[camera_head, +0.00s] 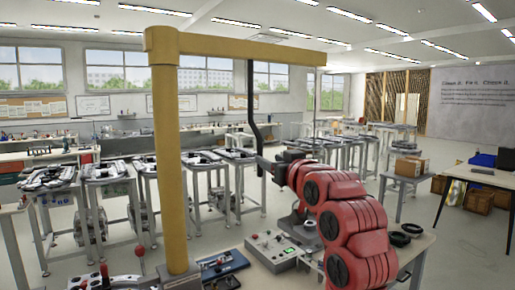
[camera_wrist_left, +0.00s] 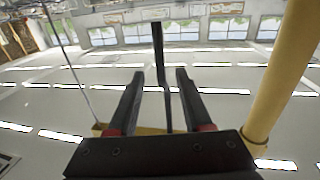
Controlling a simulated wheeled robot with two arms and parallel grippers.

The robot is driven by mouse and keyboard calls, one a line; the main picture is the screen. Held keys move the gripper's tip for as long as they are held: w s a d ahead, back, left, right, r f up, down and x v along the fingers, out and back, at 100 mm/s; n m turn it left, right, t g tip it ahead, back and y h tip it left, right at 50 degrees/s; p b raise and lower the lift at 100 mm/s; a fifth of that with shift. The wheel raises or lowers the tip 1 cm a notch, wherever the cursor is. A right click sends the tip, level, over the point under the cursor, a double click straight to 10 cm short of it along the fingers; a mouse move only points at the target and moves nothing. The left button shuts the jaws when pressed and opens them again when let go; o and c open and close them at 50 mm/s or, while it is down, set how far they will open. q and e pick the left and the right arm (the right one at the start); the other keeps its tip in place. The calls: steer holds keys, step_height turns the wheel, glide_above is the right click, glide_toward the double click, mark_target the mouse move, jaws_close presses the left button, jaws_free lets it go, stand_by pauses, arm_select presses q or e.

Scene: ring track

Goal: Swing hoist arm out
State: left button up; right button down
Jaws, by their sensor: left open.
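The hoist has a thick yellow post (camera_head: 170,170) and a yellow horizontal arm (camera_head: 230,48) reaching right from its top. A dark bent handle rod (camera_head: 252,105) hangs from the arm. My left gripper (camera_head: 265,164), on a red arm, is at the rod's lower end. In the left wrist view, which looks upside down, my left gripper (camera_wrist_left: 159,74) is open. The dark rod (camera_wrist_left: 156,45) lines up between its fingers; contact cannot be told. The post (camera_wrist_left: 285,70) stands at the right there, and part of the arm (camera_wrist_left: 105,129) shows behind the gripper.
A thin cable (camera_head: 315,105) hangs near the arm's right end. A control box with buttons (camera_head: 273,249) and black rings (camera_head: 405,233) are on the bench below. Tables with parts (camera_head: 110,172) stand behind. Open floor (camera_head: 433,215) shows at right.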

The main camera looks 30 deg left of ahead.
arm_select(q)
steer(key=p+x, duration=0.3)
steer(key=x, duration=0.7)
steer(key=shift+w+a, duration=0.3)
steer(key=shift+c, duration=0.3)
jaws_close()
stand_by(0.5)
